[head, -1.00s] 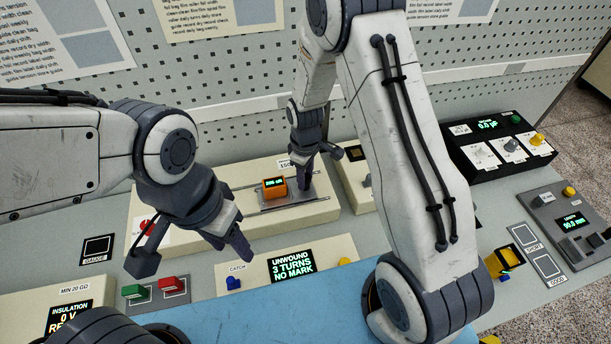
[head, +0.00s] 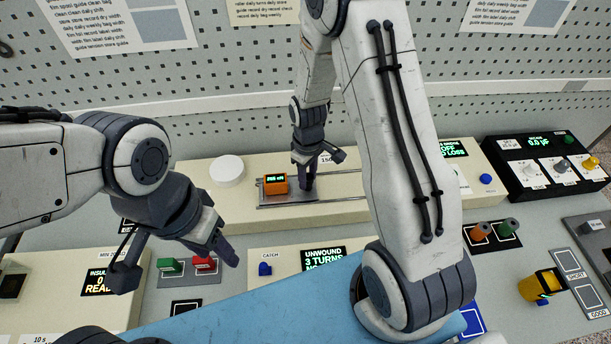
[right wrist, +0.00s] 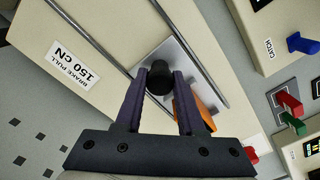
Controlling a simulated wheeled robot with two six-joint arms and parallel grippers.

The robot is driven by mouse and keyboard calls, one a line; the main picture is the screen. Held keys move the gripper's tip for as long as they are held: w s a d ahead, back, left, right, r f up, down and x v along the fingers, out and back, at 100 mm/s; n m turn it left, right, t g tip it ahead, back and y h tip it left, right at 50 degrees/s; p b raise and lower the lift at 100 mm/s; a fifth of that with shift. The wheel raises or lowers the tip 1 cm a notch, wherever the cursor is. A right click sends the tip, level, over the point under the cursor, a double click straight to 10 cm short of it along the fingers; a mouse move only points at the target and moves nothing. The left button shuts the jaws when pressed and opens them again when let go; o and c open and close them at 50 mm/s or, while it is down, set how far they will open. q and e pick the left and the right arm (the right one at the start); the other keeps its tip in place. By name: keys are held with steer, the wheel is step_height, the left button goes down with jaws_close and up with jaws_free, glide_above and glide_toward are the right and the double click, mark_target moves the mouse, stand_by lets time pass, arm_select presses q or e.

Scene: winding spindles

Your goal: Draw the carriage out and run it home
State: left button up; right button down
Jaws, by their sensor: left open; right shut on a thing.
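The carriage is a grey plate (head: 301,193) with an orange box (head: 275,185) bearing a small green display; it sits on two rails on a cream housing, near the rails' left end in the head view. My right gripper (head: 305,182) is over the plate, shut on its black knob (right wrist: 160,78), which the right wrist view shows between the fingers. The orange box also shows there (right wrist: 195,112), partly behind a finger. My left gripper (head: 178,262) is open and empty, above the bench in front of the housing.
An "UNWOUND 3 TURNS" display (head: 323,257) and a blue catch lever (head: 265,269) stand in front. Green (head: 171,265) and red (head: 206,264) blocks lie near my left gripper. A white disc (head: 227,170) is left of the carriage. My right arm hides the rails' right part.

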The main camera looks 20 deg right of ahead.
steer(key=c, duration=0.9)
jaws_free()
steer(key=shift+w+a, duration=0.15)
steer(key=o, duration=0.4)
steer(key=shift+a, duration=0.15)
steer(key=shift+r, duration=0.1)
step_height(320, 180, up, 9)
steer(key=shift+r+b, duration=0.1)
steer(key=shift+b, duration=1)
steer(key=shift+r, duration=0.6)
